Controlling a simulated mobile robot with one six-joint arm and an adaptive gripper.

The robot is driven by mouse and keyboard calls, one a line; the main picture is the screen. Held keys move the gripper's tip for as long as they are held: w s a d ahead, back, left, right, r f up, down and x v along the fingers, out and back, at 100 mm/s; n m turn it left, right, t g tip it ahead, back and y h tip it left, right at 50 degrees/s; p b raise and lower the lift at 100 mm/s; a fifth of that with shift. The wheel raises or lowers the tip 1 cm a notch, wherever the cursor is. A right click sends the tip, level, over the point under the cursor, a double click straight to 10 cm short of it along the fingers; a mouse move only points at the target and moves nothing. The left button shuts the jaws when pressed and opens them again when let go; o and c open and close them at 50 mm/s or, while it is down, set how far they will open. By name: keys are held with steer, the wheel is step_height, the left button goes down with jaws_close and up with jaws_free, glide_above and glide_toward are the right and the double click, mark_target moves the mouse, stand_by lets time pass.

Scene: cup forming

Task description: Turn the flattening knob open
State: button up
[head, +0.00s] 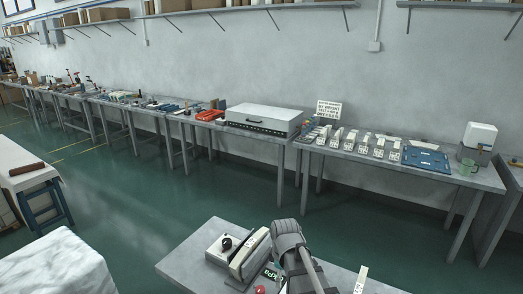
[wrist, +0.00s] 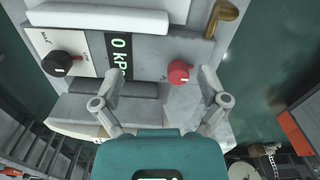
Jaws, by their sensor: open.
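In the wrist view a light grey machine fills the middle. Its dark display (wrist: 119,55) reads 0 kPa. A red knob (wrist: 180,72) sits right of the display, and a black knob (wrist: 56,64) sits left of it on a white plate marked MAX and LOW. I cannot tell from the labels which is the flattening knob. My gripper (wrist: 160,75) is open and empty. The red knob appears between its fingers, closer to the right one; I see no contact. In the head view the black knob (head: 226,243) and the red knob (head: 260,289) also show.
A brass-coloured lever (wrist: 222,16) sticks out at the machine's upper right, and a white roller (wrist: 98,18) lies across its top. In the head view my arm stands close to the machine. A long bench with several items (head: 400,158) runs along the wall, with green floor between.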

steer(key=s+d+f+m+b, duration=0.2)
steer(key=s+d+m, duration=0.5)
steer(key=d+m, duration=0.3)
steer(key=shift+s+d+f+m, duration=0.2)
steer(key=shift+d+m, duration=0.05)
steer(key=shift+m, duration=1.65)
